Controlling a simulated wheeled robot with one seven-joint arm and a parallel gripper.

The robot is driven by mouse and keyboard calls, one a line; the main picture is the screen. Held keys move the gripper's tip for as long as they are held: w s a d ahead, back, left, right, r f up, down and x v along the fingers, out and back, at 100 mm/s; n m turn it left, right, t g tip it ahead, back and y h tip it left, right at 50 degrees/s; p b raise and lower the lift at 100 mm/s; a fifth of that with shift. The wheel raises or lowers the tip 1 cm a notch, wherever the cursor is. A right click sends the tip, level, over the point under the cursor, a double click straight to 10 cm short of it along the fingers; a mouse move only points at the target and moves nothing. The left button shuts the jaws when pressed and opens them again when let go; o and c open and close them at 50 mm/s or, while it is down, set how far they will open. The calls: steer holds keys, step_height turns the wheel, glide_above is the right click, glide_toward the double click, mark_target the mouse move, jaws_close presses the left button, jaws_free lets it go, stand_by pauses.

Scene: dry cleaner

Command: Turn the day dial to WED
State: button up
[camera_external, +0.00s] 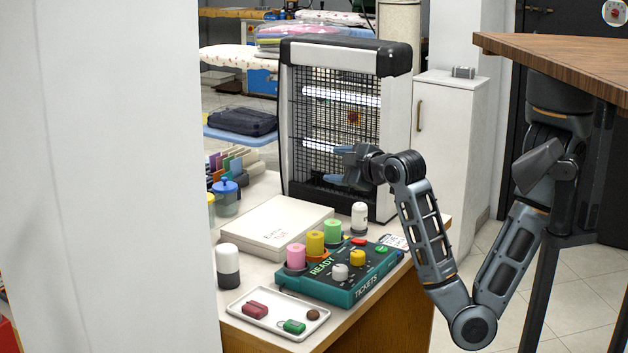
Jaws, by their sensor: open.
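A teal box (335,288) marked READY and TICKETS sits at the front of the white counter. On it are a white knob (340,272) and a yellow knob (357,258). I cannot tell which of these, if either, is the day dial, and no WED mark is readable. My gripper (350,163) is open and empty. It appears above and behind the box, in front of the heater's grille in the picture, apart from the knobs.
A heater (392,140) stands behind. A white-topped bottle (359,217), a flat white box (262,225), a dark-based jar (228,265) and a tray (258,325) surround it.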

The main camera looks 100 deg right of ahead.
step_height(320, 180, down, 4)
steer(key=a+m+g+y+b, duration=0.1)
steer(key=a+g+y+b, duration=0.1)
steer(key=y, duration=0.2)
steer(key=g+y+b, duration=0.1)
steer(key=y+b, duration=0.1)
steer(key=y, duration=0.6)
glide_toward(340, 268)
steer(key=f, duration=0.1)
steer(key=b+x, duration=0.2)
steer(key=x, duration=0.5)
steer(key=shift+w+d+f, duration=0.25)
steer(key=shift+w+f, duration=0.05)
steer(key=c, duration=1)
